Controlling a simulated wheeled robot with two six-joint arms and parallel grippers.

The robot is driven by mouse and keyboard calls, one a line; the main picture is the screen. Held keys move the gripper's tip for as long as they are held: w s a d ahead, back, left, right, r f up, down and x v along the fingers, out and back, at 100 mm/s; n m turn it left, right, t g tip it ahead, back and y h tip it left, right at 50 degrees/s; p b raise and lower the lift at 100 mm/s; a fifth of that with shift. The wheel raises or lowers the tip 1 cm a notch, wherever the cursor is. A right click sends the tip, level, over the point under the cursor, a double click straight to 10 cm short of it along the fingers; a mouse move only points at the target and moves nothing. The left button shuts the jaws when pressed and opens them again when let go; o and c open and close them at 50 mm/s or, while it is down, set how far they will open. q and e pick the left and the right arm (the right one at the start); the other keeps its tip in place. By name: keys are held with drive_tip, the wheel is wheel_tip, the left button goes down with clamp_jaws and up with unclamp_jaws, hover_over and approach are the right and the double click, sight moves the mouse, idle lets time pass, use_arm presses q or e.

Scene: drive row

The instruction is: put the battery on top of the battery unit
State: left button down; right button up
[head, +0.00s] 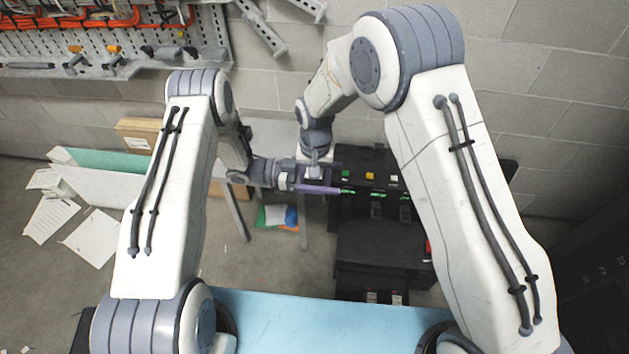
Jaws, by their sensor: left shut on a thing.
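The battery (318,188), small in view with a purple edge, is at the left side of the battery unit. The battery unit (375,211) is a black stand with green lights and small coloured blocks on top. My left gripper (292,181) comes in from the left and is shut on the battery. My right gripper (317,163) points down from above, close beside the left one. Its fingers are too small and overlapped to tell their state. Whether the battery touches the unit cannot be told.
A light blue surface (320,318) lies in front of me. A grey table (270,133) stands behind the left gripper, with a cardboard box (138,133) to its left. Papers (92,238) lie on the floor at left. A tool pegboard (110,45) hangs on the wall.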

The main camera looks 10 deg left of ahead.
use_arm(q)
drive_tip(key=shift+r, duration=0.1)
use_arm(e)
clamp_jaws()
use_arm(q)
unclamp_jaws()
use_arm(e)
drive_tip(key=shift+a+r, duration=0.1)
